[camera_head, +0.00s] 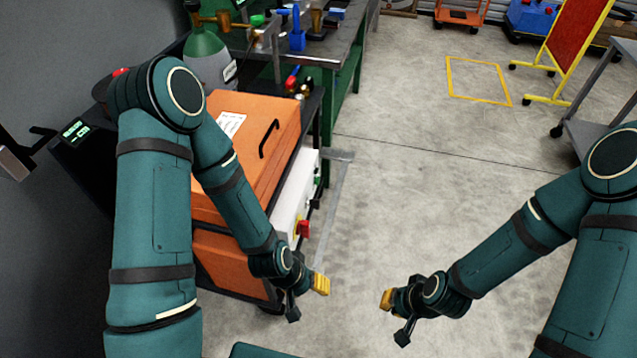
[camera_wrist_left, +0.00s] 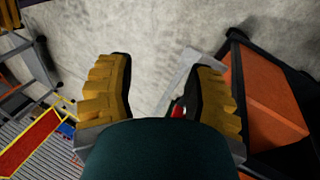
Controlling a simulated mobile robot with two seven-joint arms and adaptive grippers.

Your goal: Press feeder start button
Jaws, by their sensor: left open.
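The orange machine (camera_head: 255,115) stands at left centre in the head view, with a white front panel (camera_head: 292,197). A red switch on a yellow base (camera_head: 304,229) and a small green part (camera_head: 318,181) sit on that panel. I cannot tell which part is the feeder start button. My left gripper (camera_head: 320,284) is in front of and below the panel, apart from it. In the left wrist view its yellow-padded fingers (camera_wrist_left: 160,88) are spread and empty. A small red part (camera_wrist_left: 178,109) shows beside the right finger. My right gripper (camera_head: 386,299) is over bare floor; its opening is unclear.
A green gas cylinder (camera_head: 207,58) stands behind the orange machine. A green workbench (camera_head: 330,55) with tools is at the back. A red board on a yellow frame (camera_head: 577,42) and a grey cart (camera_head: 603,127) are at the right. The floor (camera_head: 420,190) between is clear.

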